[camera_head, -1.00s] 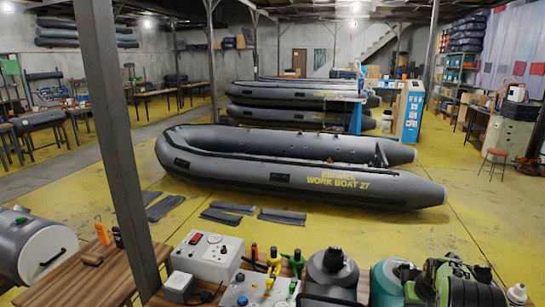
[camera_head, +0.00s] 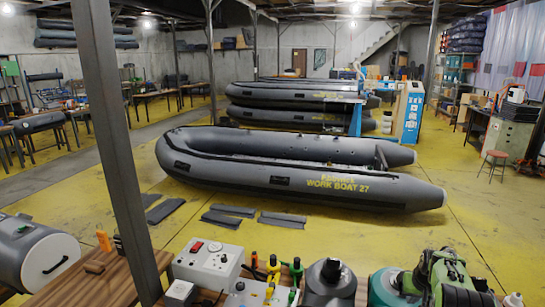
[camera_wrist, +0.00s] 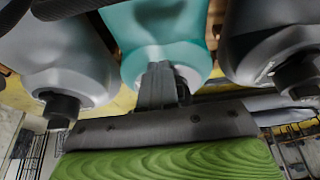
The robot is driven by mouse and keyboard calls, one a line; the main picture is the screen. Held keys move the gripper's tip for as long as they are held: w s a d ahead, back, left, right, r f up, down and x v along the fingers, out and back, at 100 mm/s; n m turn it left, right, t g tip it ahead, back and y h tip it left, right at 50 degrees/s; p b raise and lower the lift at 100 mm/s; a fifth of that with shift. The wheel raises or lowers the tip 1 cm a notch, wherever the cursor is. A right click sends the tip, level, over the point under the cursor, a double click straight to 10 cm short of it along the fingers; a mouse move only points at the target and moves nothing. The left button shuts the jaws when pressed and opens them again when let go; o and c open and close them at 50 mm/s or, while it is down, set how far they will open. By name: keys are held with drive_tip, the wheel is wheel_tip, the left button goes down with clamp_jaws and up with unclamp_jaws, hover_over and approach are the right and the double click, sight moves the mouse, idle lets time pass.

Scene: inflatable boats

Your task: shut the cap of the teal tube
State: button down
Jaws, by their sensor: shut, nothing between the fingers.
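The teal tube (camera_head: 382,290) stands at the bottom edge of the head view, and only its upper part shows. In the wrist view the teal body (camera_wrist: 160,30) fills the top middle, with a pale ring at its end partly behind my fingers. My gripper (camera_wrist: 158,70) is shut and empty, its grey fingertips overlapping the tube's end in the picture. I cannot tell whether they touch it. The cap is mostly hidden by my fingers, and its state is unclear. My green wrist (camera_head: 445,270) shows just right of the tube in the head view.
A grey bottle with a black cap (camera_wrist: 50,60) is left of the tube in the wrist view, and another dark grey one (camera_wrist: 265,40) is close on the right. A dark bottle (camera_head: 328,287) and a white switch box (camera_head: 208,264) stand left in the head view.

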drive_tip(key=shift+w+d+r+p, duration=0.2)
drive_tip(key=shift+w+r+p, duration=0.3)
drive_tip(key=shift+w+r, duration=0.25)
drive_tip(key=shift+w+d+r, duration=0.15)
drive_tip(key=shift+w, duration=0.45)
drive_tip(key=shift+w+d+r, duration=0.15)
drive_tip(key=shift+w, duration=0.45)
drive_tip(key=shift+f+b, duration=0.3)
drive_tip(key=shift+f, duration=0.15)
